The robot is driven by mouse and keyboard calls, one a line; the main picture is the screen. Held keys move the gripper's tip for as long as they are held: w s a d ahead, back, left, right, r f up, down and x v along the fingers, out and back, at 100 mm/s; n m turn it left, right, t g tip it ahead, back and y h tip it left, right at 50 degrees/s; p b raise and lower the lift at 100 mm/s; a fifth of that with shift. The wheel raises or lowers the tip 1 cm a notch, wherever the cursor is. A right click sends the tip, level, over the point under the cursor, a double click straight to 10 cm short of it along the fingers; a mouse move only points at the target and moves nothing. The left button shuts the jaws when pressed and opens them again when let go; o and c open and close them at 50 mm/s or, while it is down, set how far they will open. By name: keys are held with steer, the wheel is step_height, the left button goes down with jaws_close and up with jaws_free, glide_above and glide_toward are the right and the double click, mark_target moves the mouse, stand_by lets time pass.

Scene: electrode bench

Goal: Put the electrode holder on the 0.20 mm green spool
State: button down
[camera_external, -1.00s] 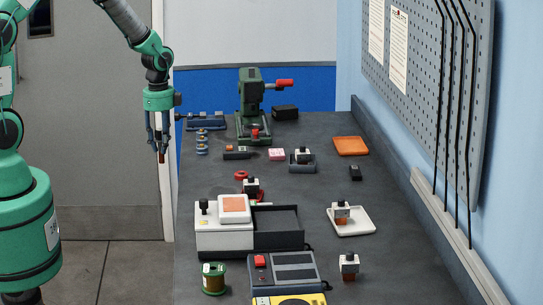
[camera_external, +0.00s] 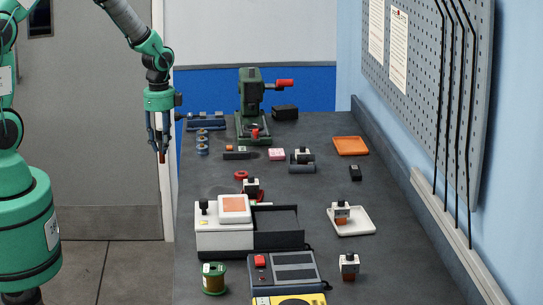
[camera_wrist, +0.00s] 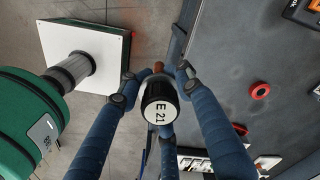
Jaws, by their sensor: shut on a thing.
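My gripper (camera_external: 161,155) hangs over the floor just left of the bench, fingers pointing down. It is shut on the electrode holder (camera_wrist: 159,108), whose round white end marked "E 21" shows between the fingers in the wrist view. The holder has a dark band and a copper-coloured tip; in the external view only a small reddish end shows at the fingertips. The green spool (camera_external: 214,279), wound with copper-coloured wire, stands upright at the bench's front left. Its label is too small to read. My gripper is well behind and left of it, and higher.
A white device (camera_external: 222,238) and dark tray (camera_external: 279,229) stand behind the spool. A grey meter (camera_external: 290,268) is close to its right. A green press (camera_external: 251,105) is at the back. Several white blocks with black knobs, one in a white dish (camera_external: 364,225), are spread about.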

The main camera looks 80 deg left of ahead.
steer(key=w+d+r+m+p, duration=0.1)
steer(key=w+d+m, duration=0.2)
steer(key=d, duration=0.7)
steer(key=w+d+r+m+p, duration=0.1)
steer(key=w+d+m, duration=0.2)
steer(key=d, duration=0.7)
steer(key=w+d+r+m, duration=0.1)
steer(key=w+d+m, duration=0.25)
steer(key=d, duration=0.55)
steer(key=s+d+r+m+p, duration=0.1)
steer(key=s+d+m, duration=0.2)
steer(key=d, duration=0.7)
steer(key=s+d+m, duration=0.3)
steer(key=d+m, duration=0.1)
steer(key=d, duration=0.6)
steer(key=s+d+r+m+p, duration=0.1)
steer(key=s+d+m, duration=0.2)
steer(key=d, duration=0.7)
steer(key=shift+r+p, duration=0.3)
steer(key=shift+p, duration=0.05)
steer(key=shift+w+d+m, duration=0.15)
steer(key=shift+w+m, duration=0.05)
steer(key=shift+m, duration=0.05)
glide_above(214, 269)
steer(key=shift+f, duration=0.75)
steer(key=shift+f, duration=1.75)
